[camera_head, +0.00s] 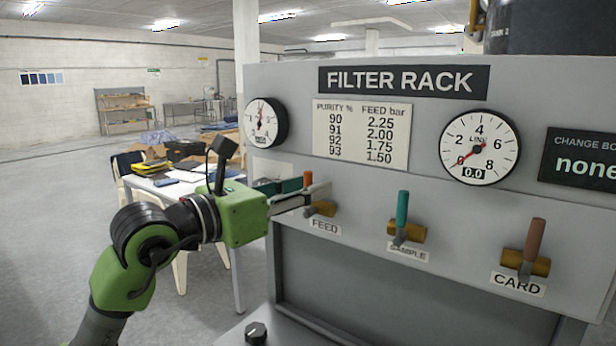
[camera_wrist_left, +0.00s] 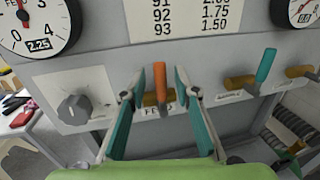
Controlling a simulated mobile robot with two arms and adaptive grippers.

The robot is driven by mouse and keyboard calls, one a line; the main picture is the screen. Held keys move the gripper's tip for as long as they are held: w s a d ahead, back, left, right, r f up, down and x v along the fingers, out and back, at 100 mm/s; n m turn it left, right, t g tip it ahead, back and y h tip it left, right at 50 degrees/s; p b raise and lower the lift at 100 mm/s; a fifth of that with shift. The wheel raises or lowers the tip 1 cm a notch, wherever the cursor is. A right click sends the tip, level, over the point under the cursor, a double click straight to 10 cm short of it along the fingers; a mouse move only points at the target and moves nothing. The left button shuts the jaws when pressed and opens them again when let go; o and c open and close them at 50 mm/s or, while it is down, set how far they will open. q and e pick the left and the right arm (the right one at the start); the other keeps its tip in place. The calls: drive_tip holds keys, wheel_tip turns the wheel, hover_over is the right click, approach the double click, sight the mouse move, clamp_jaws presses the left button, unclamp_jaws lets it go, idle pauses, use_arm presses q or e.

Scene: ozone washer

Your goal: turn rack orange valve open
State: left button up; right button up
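The filter rack (camera_head: 350,220) has a row of three levers on brass valve bodies. The orange lever (camera_wrist_left: 160,78) above the FEED label stands upright; only part of it (camera_head: 307,179) shows past my gripper in the head view. My left gripper (camera_wrist_left: 160,96) is open, with one finger on each side of the orange lever and visible gaps to both fingers. It also shows at the rack's front in the head view (camera_head: 308,191). A teal SAMPLE lever (camera_head: 402,209) and a brownish-orange CARD lever (camera_head: 535,239) also stand upright. My right gripper is not in view.
The LINE gauge (camera_head: 480,147) reads 0.0. The left gauge (camera_wrist_left: 36,25) reads 2.25 in the wrist view. A dark knob (camera_wrist_left: 74,109) sits on a pale plate left of the orange lever. A cluttered table (camera_head: 180,187) stands behind my left arm.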

use_arm(q)
drive_tip(key=shift+w+d, duration=0.15)
drive_tip(key=shift+d, duration=0.1)
